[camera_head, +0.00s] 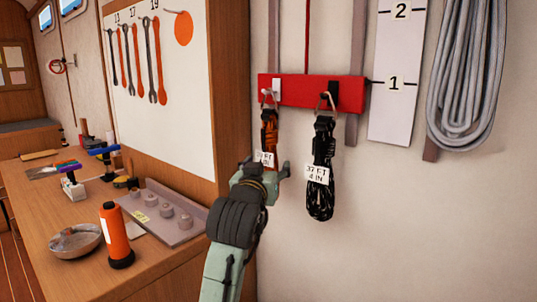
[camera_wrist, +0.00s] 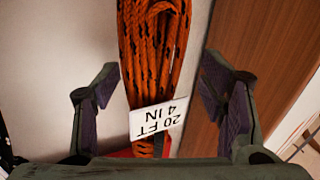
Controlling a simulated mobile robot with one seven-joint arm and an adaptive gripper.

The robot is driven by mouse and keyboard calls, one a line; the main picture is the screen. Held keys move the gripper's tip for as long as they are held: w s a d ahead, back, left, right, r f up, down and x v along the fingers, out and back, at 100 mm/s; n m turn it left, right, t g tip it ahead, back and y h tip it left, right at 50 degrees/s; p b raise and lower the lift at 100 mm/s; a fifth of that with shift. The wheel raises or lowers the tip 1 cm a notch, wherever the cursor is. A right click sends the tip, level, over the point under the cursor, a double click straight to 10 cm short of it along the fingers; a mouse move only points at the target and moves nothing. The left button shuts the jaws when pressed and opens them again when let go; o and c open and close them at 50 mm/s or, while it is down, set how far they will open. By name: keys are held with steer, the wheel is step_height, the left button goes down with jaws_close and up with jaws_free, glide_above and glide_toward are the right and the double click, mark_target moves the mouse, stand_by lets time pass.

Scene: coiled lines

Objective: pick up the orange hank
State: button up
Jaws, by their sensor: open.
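The orange hank (camera_head: 269,125) with dark flecks hangs from a hook on the red board (camera_head: 298,91) on the wall. A white tag reading 20 FT 4 IN hangs on it; in the head view my gripper partly hides the tag and the hank's lower end. In the wrist view the orange hank (camera_wrist: 152,50) runs between the two fingers, with its tag upside down. My gripper (camera_head: 264,166) is open at the hank's lower part. In the wrist view gaps show between the hank and both fingers of my gripper (camera_wrist: 160,92).
A black hank (camera_head: 321,165) tagged 37 FT 4 IN hangs close to the right. A big grey coil (camera_head: 468,75) hangs farther right. To the left, a wooden bench (camera_head: 50,215) holds an orange bottle (camera_head: 116,235), a metal bowl (camera_head: 75,241) and a grey tray.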

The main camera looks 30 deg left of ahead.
steer(key=c, duration=1.4)
steer(key=shift+r, duration=0.1)
